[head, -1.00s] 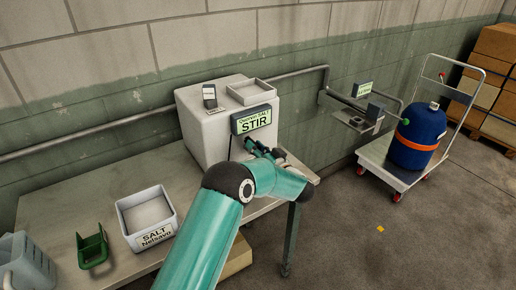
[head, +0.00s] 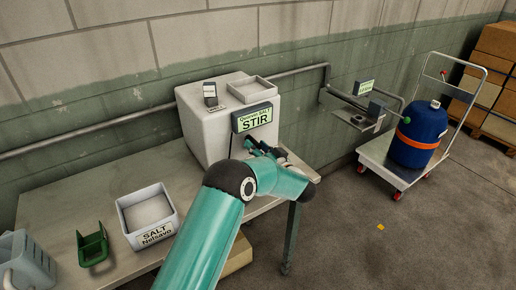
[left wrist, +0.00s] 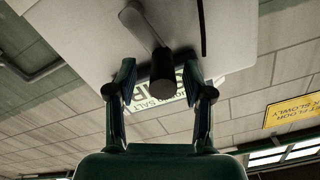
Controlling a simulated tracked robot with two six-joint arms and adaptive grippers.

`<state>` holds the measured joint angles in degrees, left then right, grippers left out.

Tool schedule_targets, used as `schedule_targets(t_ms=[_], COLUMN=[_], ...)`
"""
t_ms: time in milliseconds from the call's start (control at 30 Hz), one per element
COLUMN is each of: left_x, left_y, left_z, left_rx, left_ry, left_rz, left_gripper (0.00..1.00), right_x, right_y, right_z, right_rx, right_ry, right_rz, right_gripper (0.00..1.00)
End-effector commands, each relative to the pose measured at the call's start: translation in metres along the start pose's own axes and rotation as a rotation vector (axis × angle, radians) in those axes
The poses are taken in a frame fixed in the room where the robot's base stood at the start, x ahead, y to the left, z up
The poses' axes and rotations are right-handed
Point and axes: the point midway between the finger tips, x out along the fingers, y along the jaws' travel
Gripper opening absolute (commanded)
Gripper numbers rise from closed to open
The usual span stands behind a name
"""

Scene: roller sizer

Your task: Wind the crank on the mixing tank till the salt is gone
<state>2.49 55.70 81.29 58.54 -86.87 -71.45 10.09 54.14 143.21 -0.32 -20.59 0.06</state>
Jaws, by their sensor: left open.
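The mixing tank (head: 204,135) is a pale box on the bench with a green-lit display reading STIR (head: 254,118) on its front. In the left wrist view, the crank (left wrist: 141,24) has a grey arm and a dark round handle (left wrist: 163,76). My left gripper (head: 252,145) is at the tank's front, below the display. In the left wrist view its fingers (left wrist: 158,82) are open, one on each side of the handle, with visible gaps. In the head view, my gripper and arm hide the crank. The salt inside the tank cannot be seen. My right gripper is not in view.
On the bench (head: 70,195) stand a SALT bin (head: 157,238), a green scoop (head: 93,247) and a grey container (head: 25,258). An empty-looking tray (head: 252,90) sits on the tank. A trolley (head: 385,160) with a blue drum (head: 420,138) stands on the right.

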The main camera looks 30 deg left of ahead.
Motion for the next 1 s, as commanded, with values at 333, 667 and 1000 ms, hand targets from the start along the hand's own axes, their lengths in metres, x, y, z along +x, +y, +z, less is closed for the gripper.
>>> schedule_targets(t_ms=[333, 667, 1000], left_x=[-0.06, -0.111, -0.118], left_y=[0.0, -0.001, -0.002], left_z=[0.0, 0.002, 0.003], left_rx=[0.002, 0.003, 0.003], left_ry=[0.002, 0.0, 0.0], left_rz=[0.006, 0.002, 0.001], left_gripper=[0.52, 0.52, 0.52], right_x=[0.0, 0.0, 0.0], right_y=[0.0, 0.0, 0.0], right_z=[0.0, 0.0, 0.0], right_rx=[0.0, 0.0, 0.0], right_ry=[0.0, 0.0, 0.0], right_rz=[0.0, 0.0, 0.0], right_gripper=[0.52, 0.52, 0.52])
